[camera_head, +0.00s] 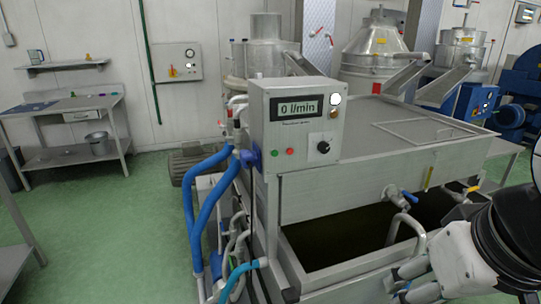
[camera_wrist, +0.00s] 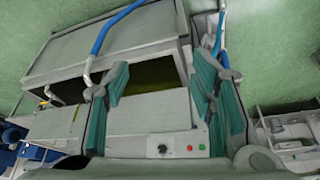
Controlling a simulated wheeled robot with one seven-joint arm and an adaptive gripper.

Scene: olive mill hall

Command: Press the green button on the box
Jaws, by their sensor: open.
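The box (camera_head: 297,105) is a grey control panel with a "0 l/min" display at the front corner of a steel tank unit. Its green button (camera_head: 275,154) sits low on the left of the face, beside a red button (camera_head: 289,151) and a black knob (camera_head: 323,147). In the wrist view the scene is upside down; the green button (camera_wrist: 201,147) shows at the lower right, next to the red button (camera_wrist: 189,148). My gripper (camera_head: 404,285) is at the lower right of the head view, apart from the box. In the wrist view its teal fingers (camera_wrist: 160,90) are spread and empty.
The open steel tank (camera_head: 350,255) with dark contents and a blue-handled tap (camera_head: 410,197) lies between my gripper and the box. Blue hoses (camera_head: 193,200) run down left of the box. A side table (camera_head: 70,104) stands at the far left, with clear green floor before it.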

